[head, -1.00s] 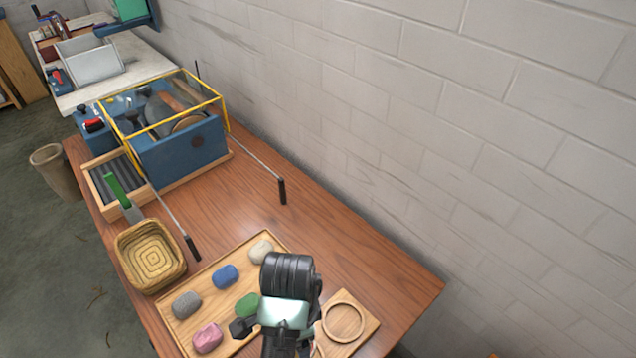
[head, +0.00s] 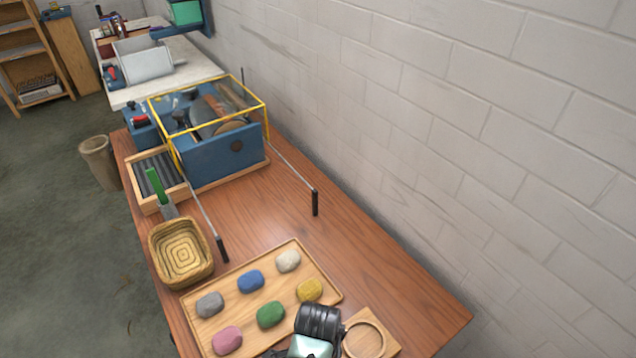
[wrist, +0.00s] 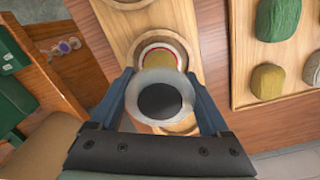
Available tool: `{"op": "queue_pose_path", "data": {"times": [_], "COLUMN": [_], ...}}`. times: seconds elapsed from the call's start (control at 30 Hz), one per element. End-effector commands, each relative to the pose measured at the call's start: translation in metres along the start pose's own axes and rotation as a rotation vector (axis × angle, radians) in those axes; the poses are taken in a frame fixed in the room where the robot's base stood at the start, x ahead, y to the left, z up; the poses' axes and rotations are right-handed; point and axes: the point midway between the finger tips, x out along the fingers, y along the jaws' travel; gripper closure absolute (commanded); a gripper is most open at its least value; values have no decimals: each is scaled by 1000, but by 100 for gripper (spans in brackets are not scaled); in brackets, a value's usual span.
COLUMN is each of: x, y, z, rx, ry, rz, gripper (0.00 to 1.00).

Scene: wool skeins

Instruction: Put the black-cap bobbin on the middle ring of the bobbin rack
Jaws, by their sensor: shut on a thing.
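In the wrist view my gripper (wrist: 158,82) is shut on a bobbin with a black cap (wrist: 160,99) and a pale, translucent flange. One blue finger is on each side of it. The bobbin rack (wrist: 111,28) is a light wooden board below the gripper, with round rings in a row. A ring at the top edge (wrist: 130,3) looks empty. Just beyond the held bobbin is a pale disc with a red rim (wrist: 160,53); I cannot tell whether it is seated in the rack. Another ring is partly hidden behind the bobbin. In the head view the rack (head: 386,345) is partly cut off.
A wooden tray (head: 230,291) with several coloured skeins lies beside the rack. A woven basket (head: 181,252) and a blue box with a yellow frame (head: 218,158) stand further back. The wooden table (head: 365,255) is clear towards the block wall.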

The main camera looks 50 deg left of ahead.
Motion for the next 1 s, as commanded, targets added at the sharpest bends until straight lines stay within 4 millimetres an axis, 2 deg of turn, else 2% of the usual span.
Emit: {"op": "queue_pose_path", "data": {"times": [0.17,0.2,0.27,0.5,0.63,0.77,1.0], "x": [4,2,2,2,-6,-27,-79], "y": [0,0,0,0,-1,-1,-1], "z": [0,0,0,0,0,-1,-1], "rx": [1,1,1,1,0,2,1], "ry": [0,0,0,0,1,2,2], "rz": [-1,-1,-1,0,-2,-4,-5], "gripper": [76,13,2,0,0,0,0]}}
